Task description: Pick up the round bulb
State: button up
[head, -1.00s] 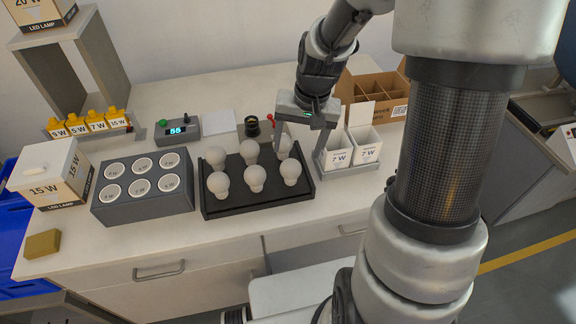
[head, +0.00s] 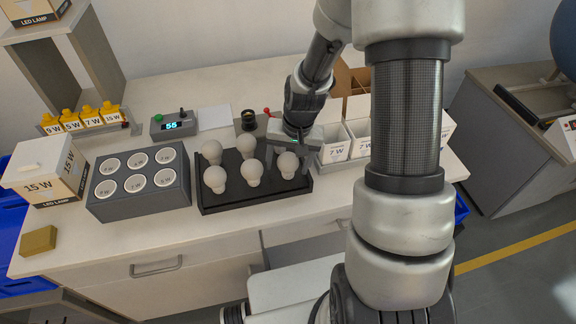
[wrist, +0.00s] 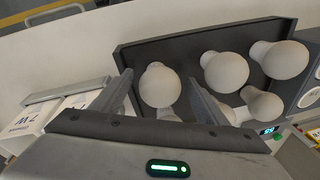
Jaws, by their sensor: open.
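Several white bulbs stand in a black tray (head: 225,207) on the bench. In the head view they include a front right bulb (head: 288,164), a front middle bulb (head: 252,172), a front left bulb (head: 215,179) and two back bulbs (head: 211,152) (head: 246,146). They look much alike, so I cannot tell which is meant as the round one. My gripper (head: 287,157) is open over the tray's right end. In the wrist view its fingers stand on either side of the front right bulb (wrist: 160,86), with gaps visible. A back right bulb is mostly hidden by my gripper.
A grey holder with round sockets (head: 140,207) stands left of the tray. White 7 W boxes (head: 336,151) stand close on the right. Behind are a display unit (head: 172,125) and a dark cylinder (head: 249,119).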

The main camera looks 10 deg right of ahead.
jog(key=c, duration=1.1)
jog(key=shift+r, duration=0.1)
